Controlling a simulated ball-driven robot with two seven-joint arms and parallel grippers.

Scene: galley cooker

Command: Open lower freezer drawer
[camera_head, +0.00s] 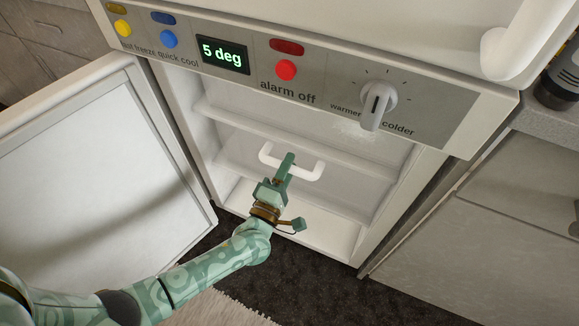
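The lower freezer drawer (345,190) is a white front low inside the open white compartment, and it looks pushed in. Its white bar handle (313,172) stands out from the front. My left gripper (288,163), green, reaches up from below and overlaps the middle of the handle. Its fingers look close together in this view, and I cannot tell whether they grip the handle or only lie in front of it. The gripper hides the handle's middle. My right gripper is not in view.
The freezer door (90,170) stands open at the left. Above the compartment is a control panel (330,90) with buttons, a "5 deg" display and a knob (378,100). Grey cabinets (500,230) stand at the right. Dark floor (300,280) lies in front.

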